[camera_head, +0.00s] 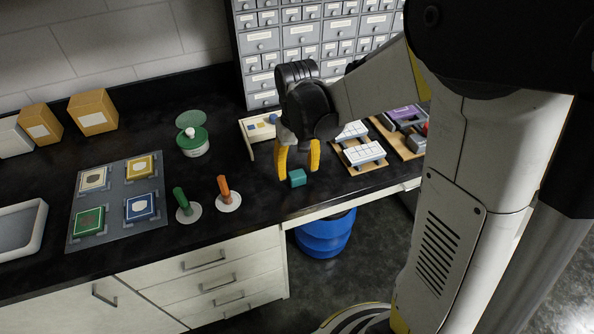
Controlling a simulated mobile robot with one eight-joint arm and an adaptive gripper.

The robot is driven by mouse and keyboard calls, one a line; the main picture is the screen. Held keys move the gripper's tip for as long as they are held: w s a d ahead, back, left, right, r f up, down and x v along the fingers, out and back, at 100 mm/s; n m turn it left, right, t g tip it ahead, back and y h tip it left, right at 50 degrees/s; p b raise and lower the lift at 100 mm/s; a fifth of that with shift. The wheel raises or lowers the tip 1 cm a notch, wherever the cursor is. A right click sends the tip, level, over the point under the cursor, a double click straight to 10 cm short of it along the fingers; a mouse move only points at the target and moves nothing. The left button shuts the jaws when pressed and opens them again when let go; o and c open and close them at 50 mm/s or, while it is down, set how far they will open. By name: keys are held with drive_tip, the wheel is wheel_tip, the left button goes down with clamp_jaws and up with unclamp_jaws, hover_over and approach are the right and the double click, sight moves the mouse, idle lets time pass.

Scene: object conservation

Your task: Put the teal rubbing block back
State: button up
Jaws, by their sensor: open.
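The teal rubbing block (297,178) lies on the black bench top near its front edge. My gripper (298,176) has yellow fingers pointing down, spread apart, close to the block. The left finger's tip comes down just left of the block, and the right finger is above and behind its right side. I cannot tell whether either finger touches it. An open drawer (249,138) behind my gripper holds small blue and yellow pieces; my wrist hides part of it.
A green tool (181,198) and an orange tool (224,187) stand on white discs to the left. Beyond are a green tub (192,145) and a grey mat (117,205) with several coloured blocks. Boards with white-topped items (365,152) lie right. A blue bin (325,236) stands below.

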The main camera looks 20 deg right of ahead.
sight(297, 174)
wheel_tip(297, 174, up, 9)
drive_tip(key=p, duration=0.3)
drive_tip(key=s+r+t, duration=0.7)
drive_tip(key=s, duration=0.5)
drive_tip(key=shift+s, duration=0.35)
drive_tip(key=shift+d, duration=0.1)
idle(0.5)
